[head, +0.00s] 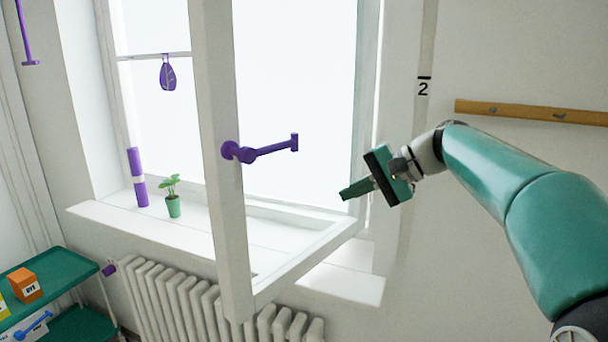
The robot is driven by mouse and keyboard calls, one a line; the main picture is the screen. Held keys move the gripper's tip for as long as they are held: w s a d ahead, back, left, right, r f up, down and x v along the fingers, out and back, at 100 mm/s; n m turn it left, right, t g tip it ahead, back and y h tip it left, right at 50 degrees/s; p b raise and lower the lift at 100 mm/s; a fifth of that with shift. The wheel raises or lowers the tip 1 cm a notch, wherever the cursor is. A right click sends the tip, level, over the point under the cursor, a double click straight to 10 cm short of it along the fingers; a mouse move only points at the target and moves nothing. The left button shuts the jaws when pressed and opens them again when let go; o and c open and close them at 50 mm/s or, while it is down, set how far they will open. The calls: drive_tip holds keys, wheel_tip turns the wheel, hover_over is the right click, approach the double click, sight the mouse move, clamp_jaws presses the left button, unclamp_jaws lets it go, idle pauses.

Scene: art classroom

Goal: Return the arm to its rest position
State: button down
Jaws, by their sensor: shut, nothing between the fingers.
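My gripper (358,188) is at the end of my green arm (520,195), which reaches in from the right edge of the head view. Its fingers are shut with nothing between them and point left. It is in the air near the right side of the window, apart from the purple window handle (262,150). The window sash (222,150) stands swung open into the room, with the handle on its near upright and its lower rail running back to the right, below and left of my gripper.
A green potted plant (173,206) and a purple cylinder (137,178) stand on the sill (110,218). A radiator (180,300) is below. A green shelf cart (60,268) with an orange box (25,284) is at lower left. A wooden rail (530,112) is on the right wall.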

drive_tip(key=s+d+f+n+h, duration=0.1)
drive_tip(key=s+d+f+h, duration=0.1)
drive_tip(key=s+f, duration=0.4)
drive_tip(key=s+d+f+n+t+h, duration=0.1)
drive_tip(key=s+f+h, duration=0.4)
drive_tip(key=s, duration=0.8)
drive_tip(key=s+d+f+n+t+h, duration=0.1)
drive_tip(key=s+d+f+n+h, duration=0.1)
drive_tip(key=s+f, duration=0.6)
drive_tip(key=shift+s+d+n+h, duration=0.3)
drive_tip(key=shift+s+n+h, duration=0.2)
drive_tip(key=shift+s+h, duration=0.45)
drive_tip(key=shift+f, duration=0.1)
